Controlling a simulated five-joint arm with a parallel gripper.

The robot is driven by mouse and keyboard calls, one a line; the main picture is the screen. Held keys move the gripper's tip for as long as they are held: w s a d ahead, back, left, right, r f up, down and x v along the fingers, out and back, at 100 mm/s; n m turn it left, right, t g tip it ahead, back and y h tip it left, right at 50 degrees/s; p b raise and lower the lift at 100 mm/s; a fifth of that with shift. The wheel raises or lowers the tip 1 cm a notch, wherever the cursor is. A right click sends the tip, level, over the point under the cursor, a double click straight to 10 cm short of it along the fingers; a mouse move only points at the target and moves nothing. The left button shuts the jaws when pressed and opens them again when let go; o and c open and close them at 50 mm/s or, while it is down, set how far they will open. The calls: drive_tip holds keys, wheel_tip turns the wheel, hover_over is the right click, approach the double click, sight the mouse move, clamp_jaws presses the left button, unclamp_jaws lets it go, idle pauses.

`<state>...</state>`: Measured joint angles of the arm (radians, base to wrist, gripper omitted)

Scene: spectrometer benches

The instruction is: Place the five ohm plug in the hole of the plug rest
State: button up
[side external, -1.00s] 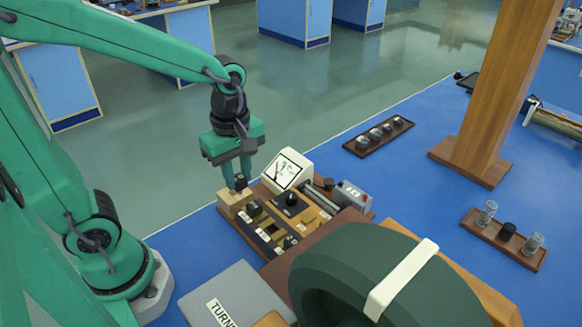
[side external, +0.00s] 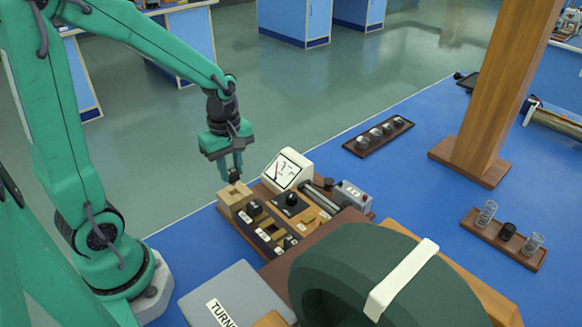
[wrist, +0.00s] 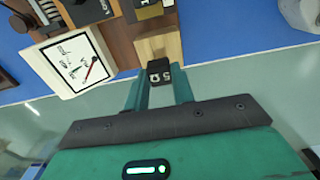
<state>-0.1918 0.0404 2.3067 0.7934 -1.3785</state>
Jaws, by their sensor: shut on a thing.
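My gripper (side external: 233,172) points down and is shut on the five ohm plug (side external: 234,176), a small black plug. In the wrist view the plug (wrist: 159,72) shows a "5Ω" label between the fingertips. The plug rest (side external: 235,199) is a pale wooden block at the left end of the plug board, with a dark hole in its top. The plug is above and slightly behind the hole, apart from the block. In the wrist view the plug rest (wrist: 172,43) is just beyond the plug, which covers part of it.
The plug board (side external: 246,228) holds several black plugs beside the rest. A white meter (side external: 288,168) stands close to the right of my gripper. A large dark green ring (side external: 330,260) fills the front.

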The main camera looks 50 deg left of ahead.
sight(231, 172)
drive_tip(key=shift+f, duration=1.95)
drive_tip(key=shift+f, duration=0.1)
drive_tip(key=o, duration=1)
drive_tip(key=shift+c, duration=0.2)
wheel_tip(231, 172, up, 12)
drive_tip(key=shift+r, duration=0.15)
